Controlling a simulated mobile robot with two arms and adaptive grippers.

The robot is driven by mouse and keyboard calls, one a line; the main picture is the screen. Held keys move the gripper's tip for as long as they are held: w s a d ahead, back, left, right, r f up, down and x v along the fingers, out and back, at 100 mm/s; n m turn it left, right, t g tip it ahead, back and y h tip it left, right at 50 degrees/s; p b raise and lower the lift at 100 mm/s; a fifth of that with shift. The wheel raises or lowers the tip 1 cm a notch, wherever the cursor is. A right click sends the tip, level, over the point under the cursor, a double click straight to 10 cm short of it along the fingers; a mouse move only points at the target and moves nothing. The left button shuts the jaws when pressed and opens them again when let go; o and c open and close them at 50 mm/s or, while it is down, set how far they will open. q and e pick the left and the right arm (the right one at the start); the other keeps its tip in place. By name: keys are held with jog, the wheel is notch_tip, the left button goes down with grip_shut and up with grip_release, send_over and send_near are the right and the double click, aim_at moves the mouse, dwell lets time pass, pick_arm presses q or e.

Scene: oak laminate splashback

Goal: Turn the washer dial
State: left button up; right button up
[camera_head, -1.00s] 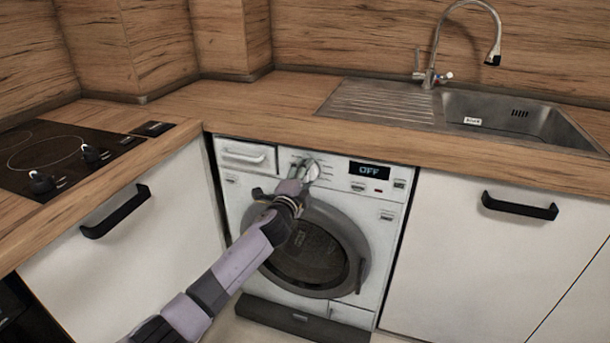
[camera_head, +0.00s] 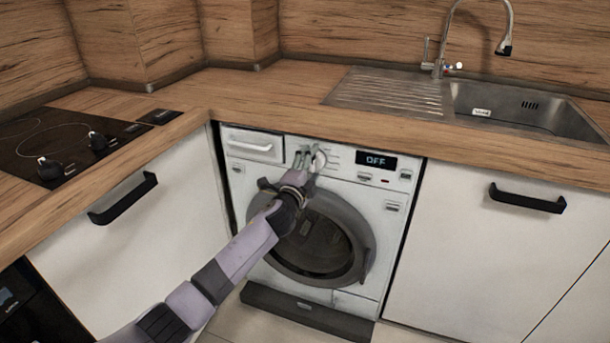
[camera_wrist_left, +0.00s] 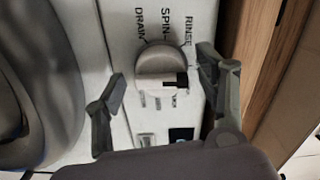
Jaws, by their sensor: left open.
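The washer (camera_head: 390,200) is white, with a round grey door, and its display (camera_head: 376,161) reads OFF. Its dial (camera_head: 320,160) is a round pale knob on the control panel, partly hidden by my gripper in the head view. The dial (camera_wrist_left: 158,66) shows clearly in the left wrist view, with a dark mark toward its lower right and the labels DRAIN, SPIN and RINSE above it. My left gripper (camera_head: 306,156) is open at the dial. In the wrist view its fingers (camera_wrist_left: 162,72) stand apart on either side of the dial, with gaps showing. My right gripper is not in view.
The wooden worktop (camera_head: 260,95) overhangs the washer's panel closely. A detergent drawer (camera_head: 252,145) lies left of the dial. White cabinets with black handles flank the washer. A cooktop (camera_head: 70,145) is at left, a sink (camera_head: 510,105) at right.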

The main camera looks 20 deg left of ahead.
pick_arm(q)
jog(key=s, duration=1.1)
jog(key=shift+s+a, duration=0.2)
jog(key=shift+s, duration=0.1)
jog(key=shift+f, duration=0.1)
